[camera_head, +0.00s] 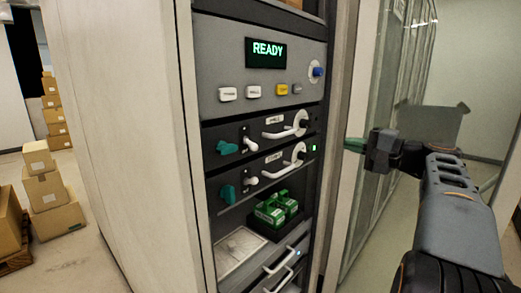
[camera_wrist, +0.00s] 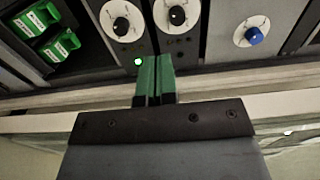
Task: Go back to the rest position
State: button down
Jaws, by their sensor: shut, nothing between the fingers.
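My gripper (camera_head: 354,145) is at the right of the rack in the head view, held in the air in front of the glass side. Its green fingers are together and empty; they also show in the wrist view (camera_wrist: 155,80). The rack panel (camera_head: 220,72) has a lit screen (camera_head: 266,50) reading READY. The fingertips look apart from the panel, though the exact gap is hard to tell.
White handles (camera_head: 282,133), teal knobs (camera_head: 227,147) and a blue knob (camera_head: 318,71) stick out of the rack. Green boxes (camera_head: 270,212) sit in an open bay. Cardboard boxes (camera_head: 48,190) stand on the floor at left. A glass partition (camera_head: 395,80) is behind my arm.

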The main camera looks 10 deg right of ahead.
notch_tip(320, 180, down, 17)
jog(key=s+a+g+h+p, duration=0.1)
jog(key=s+a+g+h, duration=0.1)
jog(key=g+h, duration=0.35)
jog(key=s+a+f+n+g+h+p, duration=0.2)
jog(key=s+a+f+n+g, duration=0.1)
jog(key=s+a, duration=0.4)
jog(key=s+a+f+n+g+h+p, duration=0.2)
jog(key=s+a+f+n, duration=0.3)
jog(key=a+n, duration=0.3)
jog(key=s+a+g, duration=0.1)
jog(key=a, duration=0.2)
jog(key=shift+s+a+f+p, duration=0.15)
jog(key=shift+s+f+p, duration=0.2)
jog(key=shift+f+p, duration=0.05)
jog(key=c, duration=1.8)
grip_release()
jog(key=shift+h, duration=0.25)
